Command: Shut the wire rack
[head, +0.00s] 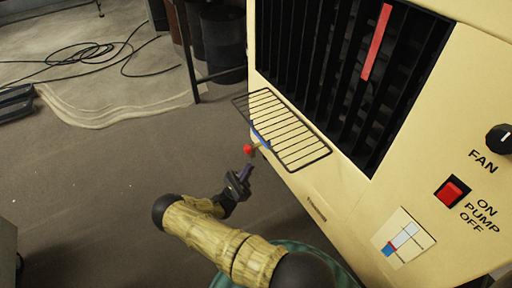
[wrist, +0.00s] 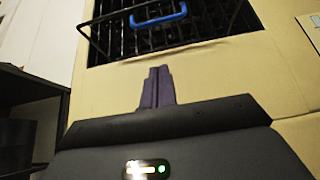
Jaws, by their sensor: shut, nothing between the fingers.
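The wire rack (head: 287,128) is a dark metal grid that sticks out, lowered, from the front of a cream cooler unit (head: 350,200), below its black grille. A blue handle (head: 260,136) sits on the rack's outer edge; it also shows in the wrist view (wrist: 158,17) at the top, with part of the rack (wrist: 88,32). My gripper (head: 246,171) is shut and empty, below and in front of the rack, apart from it. In the wrist view its purple fingers (wrist: 158,80) are pressed together and point toward the cream panel below the rack.
A red ball (head: 248,149) shows close to the blue handle, near my fingertips. A fan knob (head: 499,139) and a red pump switch (head: 453,192) are on the cooler's right side. A dark-legged table (head: 190,50) stands behind left. Black cables (head: 100,60) lie on the floor; open floor lies left.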

